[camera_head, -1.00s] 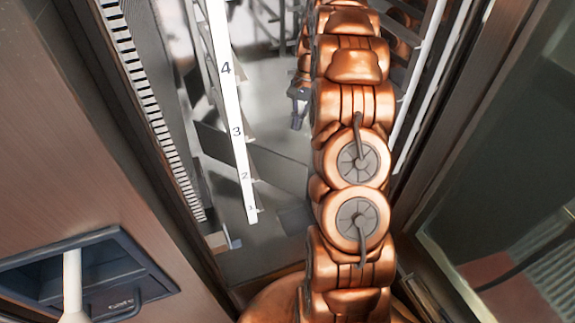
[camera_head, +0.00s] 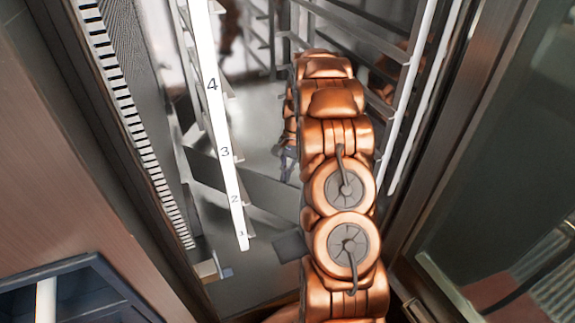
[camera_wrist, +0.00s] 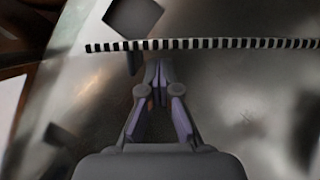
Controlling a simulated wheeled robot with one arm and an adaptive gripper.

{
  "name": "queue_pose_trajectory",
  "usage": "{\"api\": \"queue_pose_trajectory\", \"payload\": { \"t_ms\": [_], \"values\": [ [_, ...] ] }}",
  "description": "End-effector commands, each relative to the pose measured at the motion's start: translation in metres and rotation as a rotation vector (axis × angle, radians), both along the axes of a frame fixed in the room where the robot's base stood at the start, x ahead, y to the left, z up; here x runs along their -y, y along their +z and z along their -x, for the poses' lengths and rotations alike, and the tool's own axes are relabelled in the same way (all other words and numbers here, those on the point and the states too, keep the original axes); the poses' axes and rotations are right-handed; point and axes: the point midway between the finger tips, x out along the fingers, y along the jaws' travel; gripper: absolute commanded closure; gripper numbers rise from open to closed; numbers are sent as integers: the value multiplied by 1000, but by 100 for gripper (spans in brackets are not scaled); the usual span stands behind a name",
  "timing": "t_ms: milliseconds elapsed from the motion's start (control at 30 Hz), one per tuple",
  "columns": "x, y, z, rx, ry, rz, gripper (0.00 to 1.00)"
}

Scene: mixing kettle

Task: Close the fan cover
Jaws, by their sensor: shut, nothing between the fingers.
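The fan cover appears to be the dark panel with a slotted edge (camera_head: 128,112) along the left inner wall of the cabinet in the head view. A slotted strip (camera_wrist: 200,44) also crosses the top of the wrist view, just beyond the fingertips. My gripper (camera_head: 287,160) shows partly at the left side of my copper arm, inside the cabinet. In the wrist view my gripper (camera_wrist: 157,75) has its fingertips together with nothing between them. I cannot tell whether they touch the strip. My arm hides part of the gripper in the head view.
A white numbered strip (camera_head: 218,130) with rack rails stands between the slotted panel and my arm. More rack rails (camera_head: 400,110) line the right side. A glass door (camera_head: 500,190) stands open at right.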

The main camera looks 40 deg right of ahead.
Motion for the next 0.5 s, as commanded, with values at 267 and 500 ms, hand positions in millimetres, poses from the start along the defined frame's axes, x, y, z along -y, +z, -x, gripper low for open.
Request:
{"api": "queue_pose_trajectory", "payload": {
  "t_ms": [267,500],
  "values": [
    [-7,-20,3,1,1,2,100],
    [-7,-19,3,1,1,2,100]
  ]
}}
